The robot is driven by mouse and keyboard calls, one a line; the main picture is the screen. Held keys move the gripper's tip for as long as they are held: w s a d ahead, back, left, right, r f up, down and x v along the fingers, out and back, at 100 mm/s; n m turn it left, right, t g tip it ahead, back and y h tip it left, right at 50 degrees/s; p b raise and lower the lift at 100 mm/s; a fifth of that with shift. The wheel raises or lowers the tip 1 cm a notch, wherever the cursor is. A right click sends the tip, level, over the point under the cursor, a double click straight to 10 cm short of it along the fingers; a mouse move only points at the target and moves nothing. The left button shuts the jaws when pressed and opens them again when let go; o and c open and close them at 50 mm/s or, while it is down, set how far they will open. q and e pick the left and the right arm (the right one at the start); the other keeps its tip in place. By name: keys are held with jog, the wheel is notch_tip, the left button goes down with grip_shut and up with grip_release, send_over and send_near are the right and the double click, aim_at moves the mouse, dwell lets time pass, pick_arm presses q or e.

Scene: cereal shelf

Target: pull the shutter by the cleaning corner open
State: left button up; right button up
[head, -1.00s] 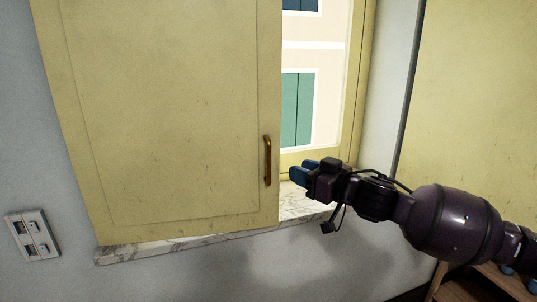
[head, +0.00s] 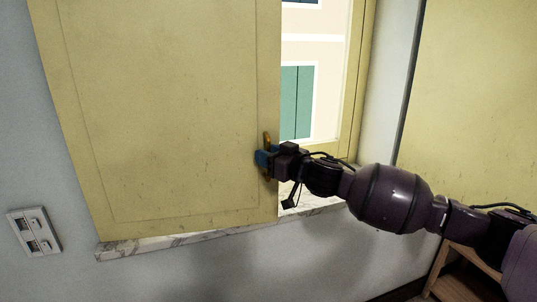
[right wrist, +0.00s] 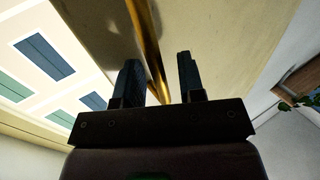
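The shutter (head: 165,115) is a pale yellow panel covering the left part of the window. Its brass handle (head: 267,140) stands upright near its right edge. My right gripper (head: 264,158) is at the handle, its blue fingertips reaching the handle's lower half and hiding part of it. In the right wrist view, the brass handle (right wrist: 148,45) runs between the two dark fingers (right wrist: 160,75), with a gap visible around it, so the gripper is open. My left gripper is not in view.
A marble sill (head: 175,240) runs below the shutter. Another yellow panel (head: 470,110) stands at the right. A wall switch plate (head: 34,232) is at the lower left, and a wooden shelf (head: 465,272) is at the lower right under my arm. Buildings show through the window gap (head: 315,80).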

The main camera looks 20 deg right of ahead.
grip_shut()
dwell(0.5)
